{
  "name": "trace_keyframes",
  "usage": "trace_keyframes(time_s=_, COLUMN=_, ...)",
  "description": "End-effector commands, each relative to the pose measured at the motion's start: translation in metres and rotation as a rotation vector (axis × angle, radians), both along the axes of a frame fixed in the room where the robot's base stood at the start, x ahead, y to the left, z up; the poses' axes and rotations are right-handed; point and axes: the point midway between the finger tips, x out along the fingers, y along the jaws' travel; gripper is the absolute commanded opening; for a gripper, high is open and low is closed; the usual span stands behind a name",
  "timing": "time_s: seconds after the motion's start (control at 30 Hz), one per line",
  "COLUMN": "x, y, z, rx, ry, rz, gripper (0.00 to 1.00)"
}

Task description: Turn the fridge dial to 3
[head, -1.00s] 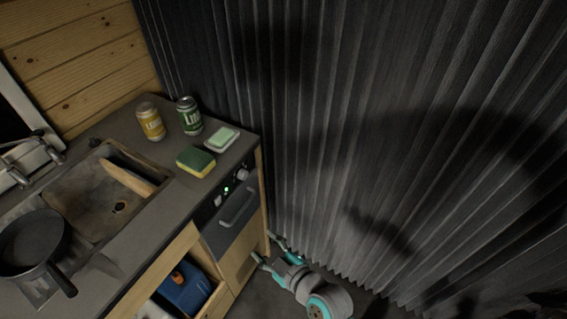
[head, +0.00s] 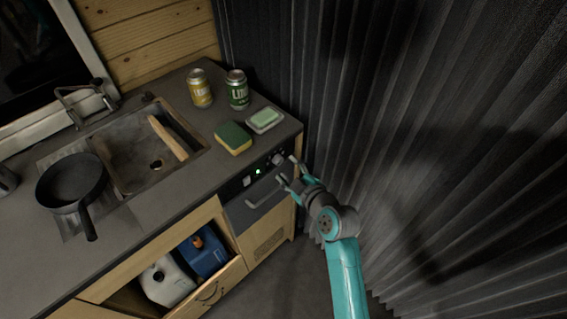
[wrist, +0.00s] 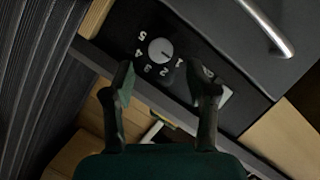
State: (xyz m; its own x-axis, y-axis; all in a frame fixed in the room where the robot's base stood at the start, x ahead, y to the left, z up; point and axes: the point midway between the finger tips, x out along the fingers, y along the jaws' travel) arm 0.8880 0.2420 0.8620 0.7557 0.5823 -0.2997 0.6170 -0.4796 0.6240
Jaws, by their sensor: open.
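The fridge dial (wrist: 160,50) is a round pale knob on a black panel, with the numbers 1 to 5 printed around it. It seems to point toward the 1 side, but its mark is too small to be sure. In the head view the dial (head: 277,160) sits at the right end of the fridge's control strip. My gripper (wrist: 160,75) is open and empty, its two fingers apart on either side of the numbers' lower edge. In the head view my gripper (head: 289,173) is close to the dial; I cannot tell whether it touches.
The fridge handle (head: 268,190) is just below the strip, and a green light (head: 258,171) glows left of the dial. A dark pleated curtain (head: 400,110) hangs close on the right. A sponge (head: 233,138), soap dish (head: 265,120) and two cans stand on the counter above.

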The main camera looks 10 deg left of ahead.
Motion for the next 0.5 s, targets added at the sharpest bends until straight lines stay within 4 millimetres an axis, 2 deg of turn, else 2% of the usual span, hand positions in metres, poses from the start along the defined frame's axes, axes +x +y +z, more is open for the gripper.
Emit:
trace_keyframes(time_s=0.2, x=0.023, y=0.018, z=-0.009, rx=0.001, ry=0.001, rz=0.0, gripper=0.57)
trace_keyframes(time_s=0.5, x=0.033, y=0.025, z=-0.013, rx=0.001, ry=0.001, rz=0.0, gripper=0.57)
